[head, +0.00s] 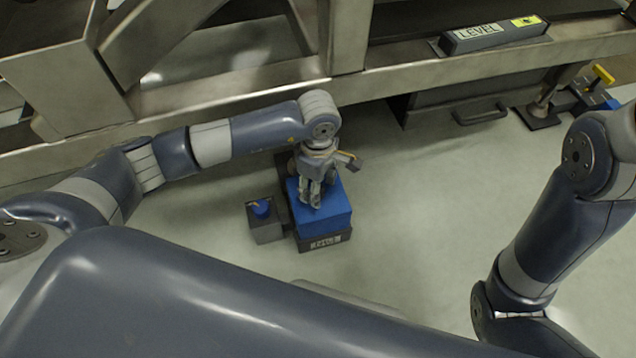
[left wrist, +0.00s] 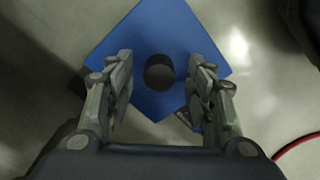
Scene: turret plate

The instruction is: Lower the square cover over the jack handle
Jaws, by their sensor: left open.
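The square blue cover (head: 338,212) sits over a dark labelled base (head: 323,242) below my left arm in the head view. The left wrist view shows the cover's flat blue top (left wrist: 160,28) and its round black knob (left wrist: 160,72). My left gripper (head: 316,203) points down at the cover. In the left wrist view its fingers (left wrist: 162,88) are open, one on each side of the knob, with gaps visible. No jack handle shows at the cover; what is under it is hidden. My right gripper is out of view.
A metal frame (head: 240,85) runs behind, carrying a level (head: 492,36). A yellow-handled device (head: 602,75) stands at the far right. The floor right of the cover is clear.

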